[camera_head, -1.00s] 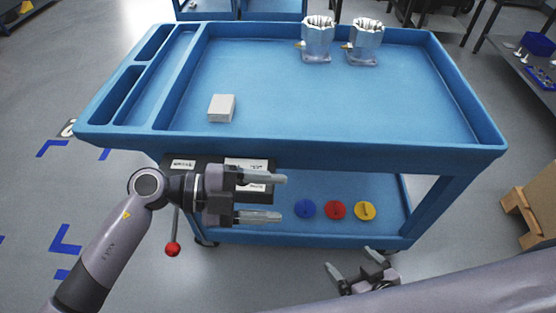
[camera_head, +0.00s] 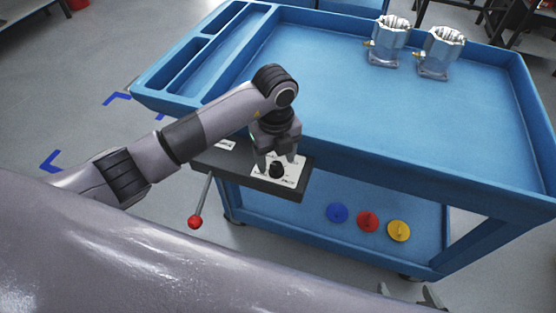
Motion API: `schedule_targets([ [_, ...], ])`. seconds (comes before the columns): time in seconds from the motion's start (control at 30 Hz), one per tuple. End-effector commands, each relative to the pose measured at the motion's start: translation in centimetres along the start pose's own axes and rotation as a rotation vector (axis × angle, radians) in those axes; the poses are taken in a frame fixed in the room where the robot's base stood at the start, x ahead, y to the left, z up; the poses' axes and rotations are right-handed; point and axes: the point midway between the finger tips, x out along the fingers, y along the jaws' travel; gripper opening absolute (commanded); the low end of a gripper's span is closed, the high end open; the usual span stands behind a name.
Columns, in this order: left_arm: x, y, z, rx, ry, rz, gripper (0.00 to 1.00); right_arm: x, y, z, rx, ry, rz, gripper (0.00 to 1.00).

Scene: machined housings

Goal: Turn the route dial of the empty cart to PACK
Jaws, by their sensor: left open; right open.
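The blue cart (camera_head: 345,75) has a dark control panel (camera_head: 245,178) on its near side. On the panel a white label plate (camera_head: 292,178) carries a black round dial knob (camera_head: 276,171). The label words and the dial's pointing direction are too small to read. My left gripper (camera_head: 275,161) is open and points down, with its fingers on either side of and just above the knob; contact cannot be told. My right gripper (camera_head: 408,290) is open and empty at the bottom edge, partly cut off. Two metal housings (camera_head: 388,42) (camera_head: 440,52) stand on this cart's tray.
A lever with a red ball (camera_head: 195,222) hangs from the panel's left part. Blue (camera_head: 337,212), red (camera_head: 368,221) and yellow (camera_head: 399,231) discs lie on the lower shelf. The tray's middle is clear.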

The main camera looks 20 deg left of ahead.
Motion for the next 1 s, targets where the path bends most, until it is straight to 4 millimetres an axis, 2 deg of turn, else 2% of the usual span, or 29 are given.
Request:
schedule_targets([
  [0.1, 1.4, 0.0, -0.1, 0.0, 0.003, 0.0, 0.63, 0.0, 0.0, 0.0, 0.0, 0.0, 0.0, 0.94],
  [0.2, 2.0, -0.1, -0.1, 0.001, 0.002, -0.002, 0.63, 0.0, 0.0, 0.0, 0.0, 0.0, 0.0, 0.94],
  [0.47, 2.2, -0.1, -0.1, 0.002, 0.002, -0.003, 0.63, 0.0, 0.0, 0.0, 0.0, 0.0, -0.001, 0.94],
  [0.5, 2.2, -0.1, -0.1, 0.002, 0.002, -0.003, 0.56, 0.0, 0.0, 0.0, 0.0, 0.0, -0.001, 0.94],
  [0.57, 2.2, -0.1, -0.1, 0.002, 0.002, -0.003, 0.36, 0.0, 0.0, 0.0, 0.0, 0.0, -0.001, 0.94],
  [0.6, 2.2, -0.1, -0.1, 0.002, 0.002, -0.003, 0.23, 0.0, 0.0, 0.0, 0.0, 0.0, 0.0, 0.94],
  [0.67, 2.2, -0.1, -0.1, 0.002, 0.002, -0.003, 0.07, 0.0, 0.0, 0.0, 0.0, 0.0, 0.0, 0.94],
  [1.0, 2.2, 0.0, 0.0, 0.036, 0.002, -0.002, 0.07, 0.1, 0.0, 0.1, 0.0, 0.0, 0.0, 0.94],
])
